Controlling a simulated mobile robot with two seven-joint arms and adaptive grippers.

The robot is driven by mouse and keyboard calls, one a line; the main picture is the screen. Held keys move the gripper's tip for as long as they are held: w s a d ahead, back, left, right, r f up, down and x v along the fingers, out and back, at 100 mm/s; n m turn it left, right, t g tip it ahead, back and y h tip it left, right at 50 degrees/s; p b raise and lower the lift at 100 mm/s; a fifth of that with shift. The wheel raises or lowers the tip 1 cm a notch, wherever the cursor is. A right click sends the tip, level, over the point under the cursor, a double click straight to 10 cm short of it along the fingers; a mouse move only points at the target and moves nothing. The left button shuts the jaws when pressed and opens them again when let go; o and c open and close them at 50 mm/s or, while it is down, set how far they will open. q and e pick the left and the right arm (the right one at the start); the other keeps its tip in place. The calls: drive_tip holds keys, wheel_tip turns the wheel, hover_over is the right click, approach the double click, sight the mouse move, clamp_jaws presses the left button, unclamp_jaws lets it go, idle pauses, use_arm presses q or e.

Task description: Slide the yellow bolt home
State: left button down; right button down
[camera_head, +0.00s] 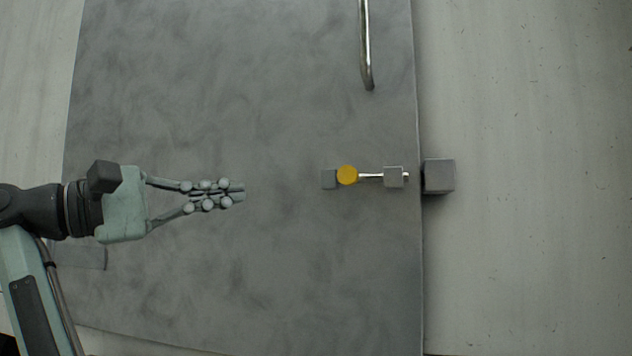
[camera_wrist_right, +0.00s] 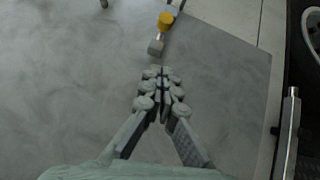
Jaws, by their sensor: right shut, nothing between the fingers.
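The yellow bolt knob (camera_head: 347,175) sits against a small grey block (camera_head: 329,179) on the grey door panel. Its thin silver rod (camera_head: 370,176) runs right into a second grey block (camera_head: 394,177), and a short tip shows beyond it. A gap separates that tip from the larger grey block (camera_head: 438,176) past the panel's right edge. My right gripper (camera_head: 240,192) is shut and empty, left of the knob and apart from it. In the right wrist view, the yellow knob (camera_wrist_right: 166,18) and a grey block (camera_wrist_right: 156,45) lie beyond my shut fingertips (camera_wrist_right: 157,72). My left gripper is not in view.
A curved metal handle (camera_head: 366,50) stands on the panel (camera_head: 220,90) above the bolt. The panel between my gripper and the left block is clear. A pale surface (camera_head: 530,250) lies beyond the panel's right edge.

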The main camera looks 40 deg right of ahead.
approach(362, 176)
drive_tip(key=w+a, duration=0.1)
drive_tip(key=w, duration=0.2)
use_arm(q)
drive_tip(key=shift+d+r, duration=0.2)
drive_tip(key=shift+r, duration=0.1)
use_arm(e)
drive_tip(key=shift+s+d+r, duration=0.15)
drive_tip(key=shift+s+d, duration=1.1)
drive_tip(key=shift+d, duration=0.2)
drive_tip(key=shift+d, duration=0.1)
